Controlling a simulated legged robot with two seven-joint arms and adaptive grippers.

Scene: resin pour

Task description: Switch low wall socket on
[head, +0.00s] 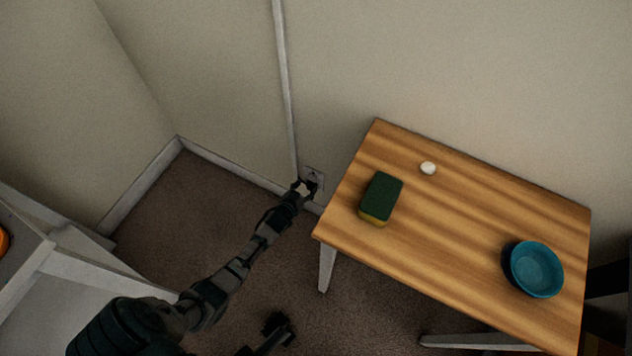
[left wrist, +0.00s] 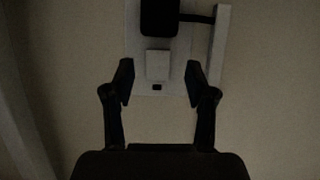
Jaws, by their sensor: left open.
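The low wall socket (head: 314,174) is a small pale plate on the wall, left of the table, partly hidden by my left gripper (head: 304,187) in the head view. In the left wrist view, the socket plate (left wrist: 184,77) carries a black block (left wrist: 159,16) at its top, a pale square switch (left wrist: 158,65) below it and a small dark mark under that. My left gripper (left wrist: 160,85) is open and empty, its fingertips on either side of the switch. Contact cannot be told. My right gripper (head: 279,326) is low over the floor, its jaws unclear.
A wooden table (head: 465,230) stands just right of the socket. It holds a green and yellow sponge (head: 381,198), a small white round thing (head: 428,168) and a teal bowl (head: 537,270). A vertical trim strip (head: 285,85) runs above the socket. Floor (head: 190,220) is clear at left.

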